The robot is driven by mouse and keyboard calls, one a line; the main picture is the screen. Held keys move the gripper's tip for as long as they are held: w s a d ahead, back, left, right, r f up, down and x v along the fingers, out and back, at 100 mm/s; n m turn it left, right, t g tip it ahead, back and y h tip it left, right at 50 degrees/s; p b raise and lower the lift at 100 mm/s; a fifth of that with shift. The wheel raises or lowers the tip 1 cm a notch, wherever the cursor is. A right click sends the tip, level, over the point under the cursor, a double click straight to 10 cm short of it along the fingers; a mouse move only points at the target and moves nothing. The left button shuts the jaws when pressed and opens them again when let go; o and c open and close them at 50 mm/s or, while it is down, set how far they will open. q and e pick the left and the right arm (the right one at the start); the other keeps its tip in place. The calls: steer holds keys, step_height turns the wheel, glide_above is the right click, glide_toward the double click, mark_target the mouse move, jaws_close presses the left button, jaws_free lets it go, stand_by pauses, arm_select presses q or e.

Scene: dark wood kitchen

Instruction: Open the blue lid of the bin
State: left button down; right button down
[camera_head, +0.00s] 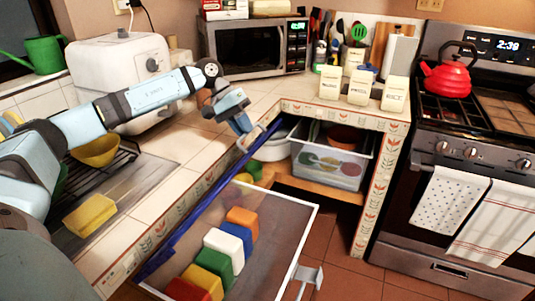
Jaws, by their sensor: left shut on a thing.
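The bin (305,215) is a large translucent box with a pale rim, low in front of the counter, with its top uncovered. Several coloured blocks lie inside, among them orange, white, blue, green, yellow and red ones. The blue lid (205,200) shows almost edge-on, as a long strip along the bin's counter side. It stands raised, close to the tiled counter edge. My left gripper (244,127) reaches over the counter from the left and is shut on the lid's upper edge, towards its far end. Its fingertips are small and partly hidden. My right gripper is not in view.
The tiled counter (205,145) runs beside the lid. A white appliance (118,75) and a microwave (255,48) stand on it behind my left arm. A sink with a yellow bowl (97,151) is at left. The stove (465,150) stands right, with open floor before it.

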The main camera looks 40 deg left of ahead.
arm_select(q)
steer(key=c, duration=1.7)
jaws_free()
steer(key=a, duration=0.2)
steer(key=s+a+r, duration=0.1)
steer(key=o, duration=0.5)
steer(key=shift+w+a+f, duration=0.15)
steer(key=shift+o, duration=0.2)
steer(key=p+v, duration=0.1)
steer(key=v, duration=1.3)
steer(key=shift+d, duration=0.25)
